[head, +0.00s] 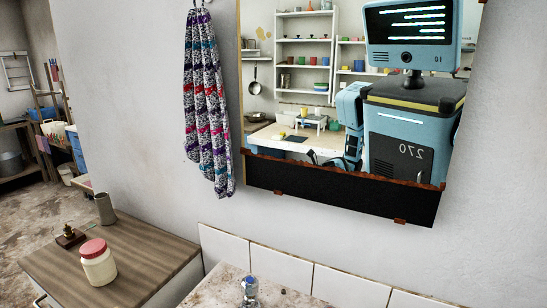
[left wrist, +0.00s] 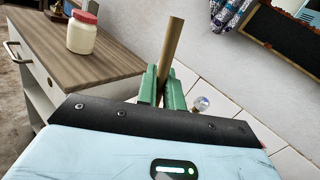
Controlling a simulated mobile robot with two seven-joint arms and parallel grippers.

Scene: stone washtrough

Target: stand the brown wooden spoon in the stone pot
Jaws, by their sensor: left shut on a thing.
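My left gripper (left wrist: 160,78) is shut on a brown rod-like piece, the visible part of the brown wooden spoon (left wrist: 172,42), which stands up between its green fingers, tilted slightly right. Its other end is hidden behind the gripper. A grey-brown upright pot (head: 105,208), which looks like the stone pot, stands at the back of the wooden-topped cabinet in the head view. At the top edge of the left wrist view a grey piece (left wrist: 91,6) is probably the same pot, cut off. The spoon is apart from it. My right gripper is not in view.
A white jar with a red lid (head: 98,263) and a small dark brass-topped object (head: 69,235) stand on the wooden cabinet top (head: 140,258). A tap (head: 249,290) rises from the stained stone trough. A patterned towel (head: 207,110) and a mirror (head: 340,190) hang on the wall.

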